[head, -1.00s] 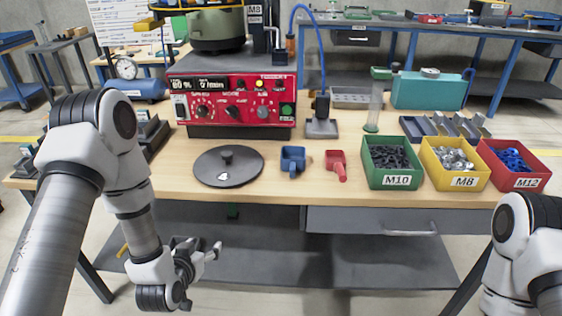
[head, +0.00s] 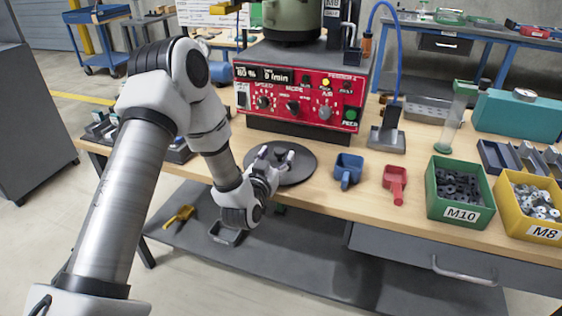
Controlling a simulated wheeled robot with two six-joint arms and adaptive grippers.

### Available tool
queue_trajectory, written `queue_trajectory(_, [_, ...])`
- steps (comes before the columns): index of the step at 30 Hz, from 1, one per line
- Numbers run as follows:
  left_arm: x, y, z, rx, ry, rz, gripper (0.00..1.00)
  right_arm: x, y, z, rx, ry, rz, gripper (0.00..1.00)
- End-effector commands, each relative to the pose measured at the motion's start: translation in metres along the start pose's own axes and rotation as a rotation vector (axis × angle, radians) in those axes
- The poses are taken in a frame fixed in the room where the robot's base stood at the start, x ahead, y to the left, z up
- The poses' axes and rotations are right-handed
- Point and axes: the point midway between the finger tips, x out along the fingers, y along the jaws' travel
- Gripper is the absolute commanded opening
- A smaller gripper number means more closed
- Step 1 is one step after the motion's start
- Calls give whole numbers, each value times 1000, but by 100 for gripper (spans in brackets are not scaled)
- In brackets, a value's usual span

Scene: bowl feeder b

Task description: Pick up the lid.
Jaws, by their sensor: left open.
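The lid (head: 297,169) is a flat, dark grey disc lying on the wooden bench in front of the red control unit. Its left part and its knob are partly hidden by my left gripper. My left gripper (head: 276,155) is open, with its two fingertips over the lid near its middle. I cannot tell whether the fingers touch the knob. My right gripper is not in view.
The red control unit (head: 298,101) stands right behind the lid, with a green bowl (head: 292,22) on top. A blue scoop (head: 347,170) and a red scoop (head: 395,183) lie to the right. Farther right stand the green M10 bin (head: 460,208) and yellow M8 bin (head: 532,229).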

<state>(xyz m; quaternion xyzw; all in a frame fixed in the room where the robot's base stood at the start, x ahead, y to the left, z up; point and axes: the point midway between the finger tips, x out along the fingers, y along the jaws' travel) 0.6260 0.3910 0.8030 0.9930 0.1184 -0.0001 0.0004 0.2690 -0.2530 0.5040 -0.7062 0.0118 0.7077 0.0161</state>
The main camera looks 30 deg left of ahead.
Motion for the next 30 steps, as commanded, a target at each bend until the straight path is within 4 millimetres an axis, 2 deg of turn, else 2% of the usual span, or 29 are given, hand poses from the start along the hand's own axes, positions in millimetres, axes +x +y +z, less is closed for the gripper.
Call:
queue_trajectory(3, [15,1,0,1,0,2,64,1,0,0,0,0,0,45])
queue_trajectory(9, [16,1,0,0,-1,2,64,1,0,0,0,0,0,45])
queue_trajectory(10, [16,1,0,0,-1,2,57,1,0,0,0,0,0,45])
queue_trajectory(12, [16,1,0,0,-1,2,32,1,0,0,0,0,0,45])
queue_trajectory(15, [16,1,0,0,-2,2,0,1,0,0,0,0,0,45])
queue_trajectory(25, [16,1,-1,0,-1,2,0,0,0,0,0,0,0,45])
queue_trajectory(30, [8,1,-9,-1,-1,1,0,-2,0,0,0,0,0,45])
